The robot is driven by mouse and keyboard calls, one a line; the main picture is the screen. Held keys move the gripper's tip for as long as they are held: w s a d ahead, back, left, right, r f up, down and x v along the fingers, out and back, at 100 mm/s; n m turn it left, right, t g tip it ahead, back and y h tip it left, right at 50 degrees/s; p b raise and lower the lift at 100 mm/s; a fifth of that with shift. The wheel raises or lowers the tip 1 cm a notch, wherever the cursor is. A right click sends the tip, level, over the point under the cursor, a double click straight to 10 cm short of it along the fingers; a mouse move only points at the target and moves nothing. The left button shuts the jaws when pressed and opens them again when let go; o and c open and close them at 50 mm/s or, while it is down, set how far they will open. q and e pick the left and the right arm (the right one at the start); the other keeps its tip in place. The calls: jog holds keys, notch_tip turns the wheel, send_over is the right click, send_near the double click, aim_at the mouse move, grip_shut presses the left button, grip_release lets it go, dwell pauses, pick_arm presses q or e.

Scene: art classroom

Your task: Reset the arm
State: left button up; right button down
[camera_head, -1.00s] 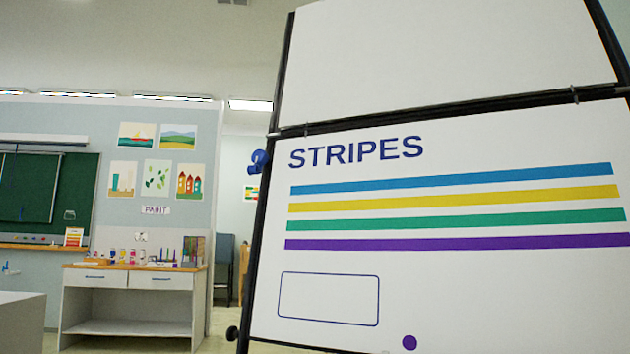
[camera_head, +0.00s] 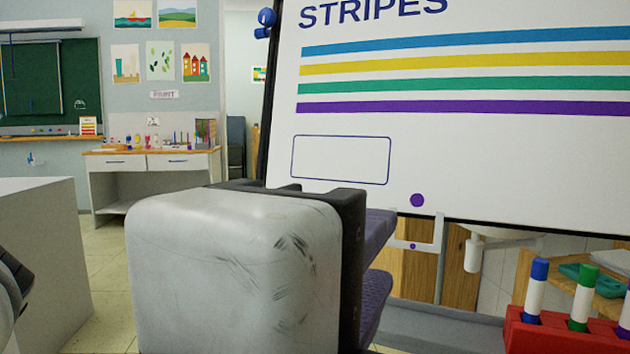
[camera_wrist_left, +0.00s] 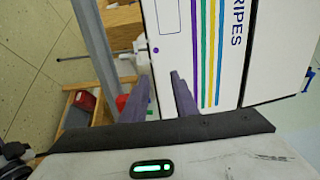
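My left gripper (camera_head: 388,258) fills the lower middle of the head view, its grey body large and close, its purple-grey fingers pointing right. In the left wrist view its two fingers (camera_wrist_left: 160,92) stand apart with nothing between them, so it is open and empty. In the head view it is in front of the lower part of the white STRIPES board (camera_head: 470,150), which also shows in the left wrist view (camera_wrist_left: 174,45). I cannot tell the gap between them. My right gripper is not in view.
A red holder (camera_head: 560,337) with blue, green and purple-capped markers stands at the lower right. A grey-white cabinet (camera_head: 45,260) is at the left. A desk with art supplies (camera_head: 150,165) stands at the back. Open floor (camera_head: 105,270) shows between them.

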pick_arm(q)
jog(key=w, duration=0.1)
jog(key=w+d+f, duration=0.1)
jog(key=w, duration=0.1)
jog(key=shift+d+f, duration=0.25)
jog(key=shift+d, duration=0.05)
jog(key=shift+r, duration=0.15)
